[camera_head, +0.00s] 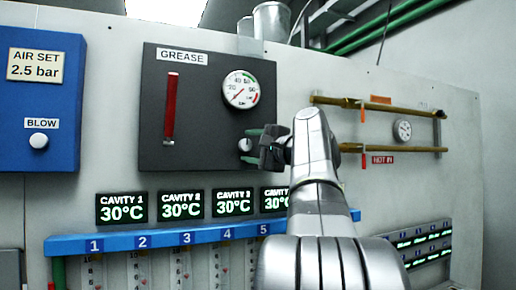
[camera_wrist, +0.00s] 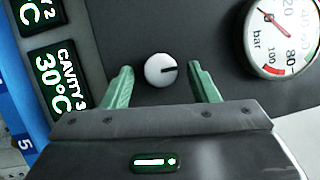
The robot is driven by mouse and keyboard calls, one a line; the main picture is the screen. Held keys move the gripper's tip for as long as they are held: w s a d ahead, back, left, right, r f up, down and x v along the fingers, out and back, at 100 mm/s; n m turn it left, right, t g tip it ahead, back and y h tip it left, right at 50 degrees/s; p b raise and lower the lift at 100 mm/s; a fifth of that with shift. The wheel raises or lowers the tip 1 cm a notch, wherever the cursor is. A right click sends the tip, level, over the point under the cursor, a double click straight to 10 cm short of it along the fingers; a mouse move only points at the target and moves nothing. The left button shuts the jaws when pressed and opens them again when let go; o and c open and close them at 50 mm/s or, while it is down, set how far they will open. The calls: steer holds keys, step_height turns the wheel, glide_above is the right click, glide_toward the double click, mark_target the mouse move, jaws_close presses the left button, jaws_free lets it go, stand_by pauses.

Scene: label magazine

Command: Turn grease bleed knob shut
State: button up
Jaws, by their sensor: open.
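The grease bleed knob is a small white round knob (camera_wrist: 160,71) with a dark mark pointing to the right in the wrist view. It sits on the dark grey GREASE panel (camera_head: 205,100), below the pressure gauge, and shows in the head view (camera_head: 245,145) just left of my gripper. My gripper (camera_wrist: 160,88) is open with green fingers, one on each side of the knob in the wrist view. Gaps show between both fingers and the knob. The head view shows the gripper (camera_head: 256,145) close to the panel; its touch on the panel cannot be told.
A round gauge (camera_head: 241,89) is above the knob, and a red sight strip (camera_head: 171,108) is to the left. Several CAVITY displays (camera_head: 181,205) and a blue numbered rail (camera_head: 165,238) lie below. Brass pipes (camera_head: 380,106) run at the right.

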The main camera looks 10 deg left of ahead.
steer(key=b+v, duration=0.3)
steer(key=v, duration=1)
steer(key=shift+s+d, duration=0.25)
steer(key=shift+d, duration=0.1)
steer(key=shift+w+a, duration=0.1)
steer(key=p+x, duration=0.3)
steer(key=x, duration=1)
steer(key=shift+w+a, duration=0.15)
steer(key=shift+a, duration=0.15)
